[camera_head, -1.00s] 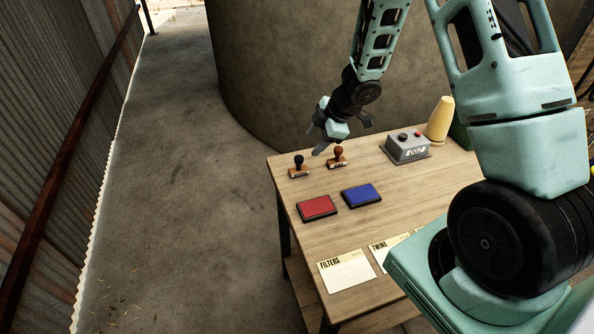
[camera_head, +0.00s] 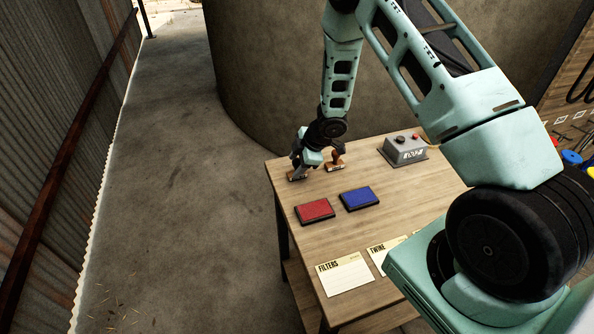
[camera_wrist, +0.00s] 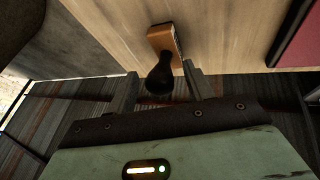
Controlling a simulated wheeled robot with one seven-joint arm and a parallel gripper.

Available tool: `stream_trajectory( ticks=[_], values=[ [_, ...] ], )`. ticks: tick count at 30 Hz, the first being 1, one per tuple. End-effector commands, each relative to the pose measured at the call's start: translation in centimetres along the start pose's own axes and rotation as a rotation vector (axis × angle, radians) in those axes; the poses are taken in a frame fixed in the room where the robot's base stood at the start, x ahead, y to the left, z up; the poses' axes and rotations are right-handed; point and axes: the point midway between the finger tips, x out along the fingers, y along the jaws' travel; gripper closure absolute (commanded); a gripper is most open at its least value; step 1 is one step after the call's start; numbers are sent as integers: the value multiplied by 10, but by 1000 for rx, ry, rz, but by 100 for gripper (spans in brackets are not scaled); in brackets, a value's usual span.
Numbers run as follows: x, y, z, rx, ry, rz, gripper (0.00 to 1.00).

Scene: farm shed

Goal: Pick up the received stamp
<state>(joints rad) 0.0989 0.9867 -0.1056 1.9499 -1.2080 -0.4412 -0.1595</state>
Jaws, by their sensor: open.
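Two stamps stand at the table's far left corner; I cannot read their labels. The left stamp (camera_head: 297,178) is mostly hidden behind my gripper (camera_head: 301,170). In the wrist view the same stamp (camera_wrist: 163,39) shows an orange-brown wooden base and a dark round handle. My open fingers lie on either side of that handle, not visibly closed on it. The right stamp (camera_head: 337,164), with a reddish-brown handle, stands close beside my gripper and is partly covered by it.
A red ink pad (camera_head: 315,210) and a blue ink pad (camera_head: 360,198) lie nearer on the table (camera_head: 405,188). A grey box with buttons (camera_head: 405,152) stands to the right. Paper cards (camera_head: 344,274) lie at the front. The floor left of the table is clear.

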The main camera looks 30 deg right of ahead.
Motion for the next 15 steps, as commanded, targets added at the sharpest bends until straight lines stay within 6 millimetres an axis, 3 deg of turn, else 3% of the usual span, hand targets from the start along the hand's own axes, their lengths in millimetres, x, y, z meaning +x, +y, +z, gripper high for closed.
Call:
stream_trajectory(
  ticks=[5,9,10,15],
  values=[
    [0,0,0,0,0,0,51],
    [0,0,0,0,0,0,90],
    [0,0,0,0,0,0,96],
    [0,0,0,0,-1,-1,96]
  ],
)
